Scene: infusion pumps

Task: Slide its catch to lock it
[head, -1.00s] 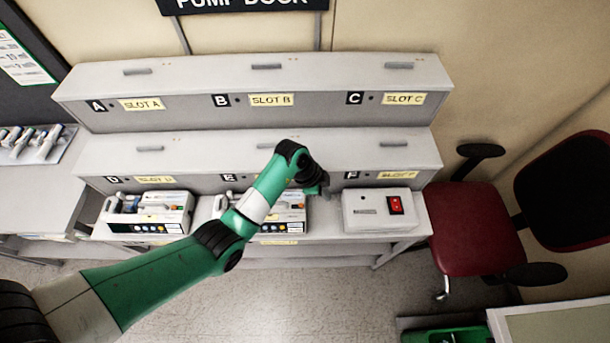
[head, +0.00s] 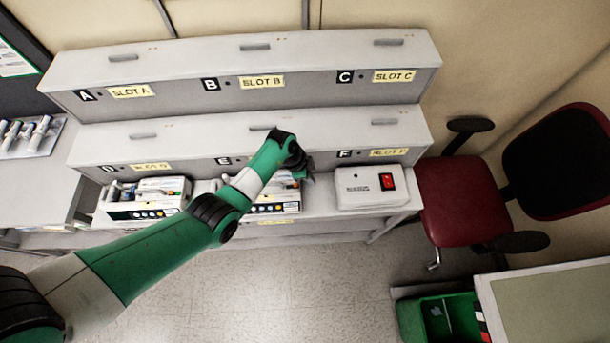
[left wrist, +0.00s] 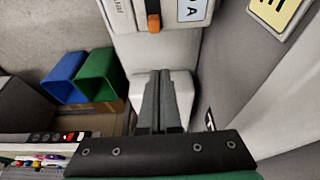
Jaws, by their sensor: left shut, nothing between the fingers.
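Two pumps stand on the lower shelf: one under slot D (head: 150,203) and one under slot E (head: 275,204), the latter partly hidden by my left arm. My left gripper (head: 306,176) is at the right end of the slot E pump, small and dark in the head view. In the left wrist view its fingers (left wrist: 158,78) are shut together and empty. They point toward an orange catch (left wrist: 153,22) on a dark strip along a pale housing, with a visible gap between. Whether the catch is locked I cannot tell. My right gripper is not in view.
A white box with a red switch (head: 355,190) stands under slot F, right of the gripper. Stepped grey shelving (head: 170,100) rises behind. A red chair (head: 461,200) stands at right. Blue (left wrist: 64,75) and green (left wrist: 101,75) bins show in the wrist view.

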